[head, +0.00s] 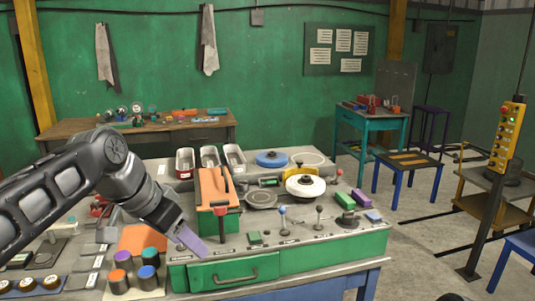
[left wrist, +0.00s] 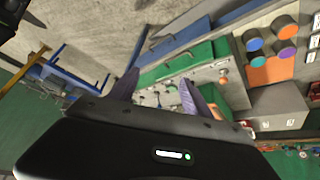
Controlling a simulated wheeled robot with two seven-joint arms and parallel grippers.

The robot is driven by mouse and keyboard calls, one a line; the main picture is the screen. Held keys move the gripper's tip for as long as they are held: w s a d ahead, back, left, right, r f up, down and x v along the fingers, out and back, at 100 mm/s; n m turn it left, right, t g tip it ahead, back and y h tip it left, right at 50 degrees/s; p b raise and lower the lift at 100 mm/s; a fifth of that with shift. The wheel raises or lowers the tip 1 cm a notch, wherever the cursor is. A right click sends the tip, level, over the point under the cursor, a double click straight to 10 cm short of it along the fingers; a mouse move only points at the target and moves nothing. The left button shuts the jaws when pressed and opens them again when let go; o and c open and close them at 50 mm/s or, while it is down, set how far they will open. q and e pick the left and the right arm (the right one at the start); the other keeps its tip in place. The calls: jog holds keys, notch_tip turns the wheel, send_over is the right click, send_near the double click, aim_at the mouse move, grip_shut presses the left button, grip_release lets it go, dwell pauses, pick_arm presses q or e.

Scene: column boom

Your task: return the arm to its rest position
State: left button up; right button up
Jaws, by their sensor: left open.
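My left arm comes in from the left in the head view. Its gripper (head: 192,243) points down at the front left part of the green console (head: 318,262), just left of the red-topped lever (head: 221,211). In the left wrist view the gripper (left wrist: 158,92) shows two purple fingers spread apart with nothing held between them. Whether a fingertip touches the console cannot be told. My right arm and gripper are not in view.
Round knobs on an orange plate (head: 136,240) stand close left of the gripper. Levers, a white disc (head: 305,186) and a blue disc (head: 272,159) rise from the console. A yellow button pendant (head: 507,135) hangs at right. Open floor lies right of the console.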

pick_arm(q)
jog(key=w+d+f+n+t, duration=0.1)
jog(key=w+d+f+n, duration=0.2)
jog(key=f, duration=0.4)
jog(key=w+d+f+n+t, duration=0.1)
jog(key=w+d+f, duration=0.1)
jog(key=w+f, duration=0.4)
jog(key=s+d+f+n, duration=0.1)
jog(key=s+f, duration=0.2)
jog(key=f, duration=0.7)
jog(key=s+d+f+n, duration=0.1)
jog(key=s+f, duration=0.2)
jog(key=f, duration=0.8)
jog(key=s+f+n+g, duration=0.1)
jog(key=s+f+g, duration=0.2)
jog(key=s+f, duration=0.8)
jog(key=s+d+f+n+g, duration=0.1)
jog(key=s+f+n+g, duration=0.1)
jog(key=s+f, duration=0.9)
jog(key=s+g, duration=0.1)
jog(key=s, duration=0.5)
jog(key=shift+d, duration=0.2)
jog(key=shift+r, duration=0.1)
